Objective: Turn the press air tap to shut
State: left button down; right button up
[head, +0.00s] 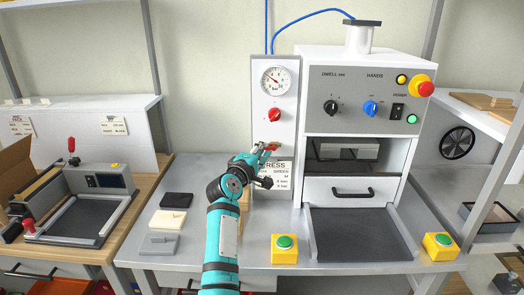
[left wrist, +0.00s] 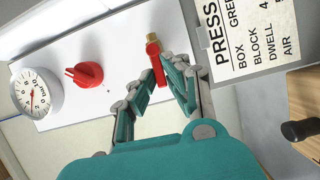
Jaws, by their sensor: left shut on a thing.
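The press air tap is on the white panel (head: 287,140) left of the press. Its red handle (left wrist: 156,62) with a brass end (left wrist: 152,37) shows in the left wrist view. In the head view the red handle (head: 274,148) is partly covered by my fingers. My left gripper (head: 267,152) is shut on the handle; in the left wrist view the two fingers (left wrist: 163,80) lie on either side of it. A round gauge (head: 275,80) and a red knob (head: 274,115) sit above the tap on the same panel. My right gripper is not in view.
A label card (head: 278,173) hangs just below the tap. The press (head: 360,120) stands to the right, with a grey tray (head: 360,235) and two green buttons (head: 284,243) (head: 439,243) in front. Black, cream and grey blocks (head: 168,220) lie on the bench at left.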

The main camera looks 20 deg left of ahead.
pick_arm(q)
jog(key=r+m+g+p, duration=0.1)
jog(key=m+p, duration=0.1)
jog(key=p, duration=0.3)
jog(key=d+r+m+g+y+p, duration=0.1)
jog(key=m+p, duration=0.2)
jog(key=p, duration=0.2)
jog(key=r+m+g+y+p, duration=0.1)
jog(key=m+p, duration=0.1)
jog(key=p, duration=0.2)
jog(key=shift+w+d+m+p, duration=0.15)
jog(key=shift+m+p, duration=0.15)
jog(key=shift+p, duration=0.1)
jog(key=shift+d+r+m+g+y+p, duration=0.1)
jog(key=shift+d+m+g+y+p, duration=0.1)
jog(key=shift+m+g+y+p, duration=0.3)
jog(key=shift+w+d+m+p, duration=0.15)
jog(key=shift+d+m+p, duration=0.15)
jog(key=shift+m, duration=0.5)
jog(key=shift+d+m+g+y, duration=0.15)
jog(key=shift+m+g+y, duration=0.15)
jog(key=shift+m+y, duration=0.25)
jog(key=shift+w+d+m+g+y+b, duration=0.15)
jog(key=shift+d+m+g+y+b, duration=0.2)
jog(key=shift+m+y+b, duration=0.5)
jog(key=shift+d, duration=0.1)
jog(key=c, duration=1.4)
grip_release()
